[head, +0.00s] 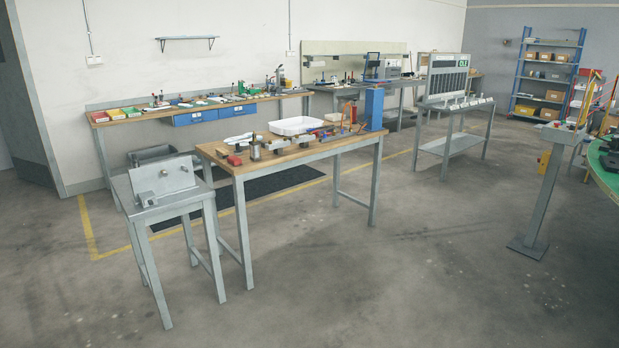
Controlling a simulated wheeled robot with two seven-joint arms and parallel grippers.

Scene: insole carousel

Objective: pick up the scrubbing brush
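I cannot make out the scrubbing brush for certain in the head view. Small items crowd the wooden-topped table (222,155) in the middle, among them a white tray (295,126), a red item (234,160) and a dark metal cylinder (255,150). More small items lie on the long wooden bench (140,118) along the back wall. They are too small to name. Neither of my grippers is in view.
A small metal stand (125,190) is at the left end of the middle table. A grey pedestal (545,190) and a green round table edge (604,182) are at the right. Blue shelving (517,75) stands far back. The concrete floor (400,280) in front is clear.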

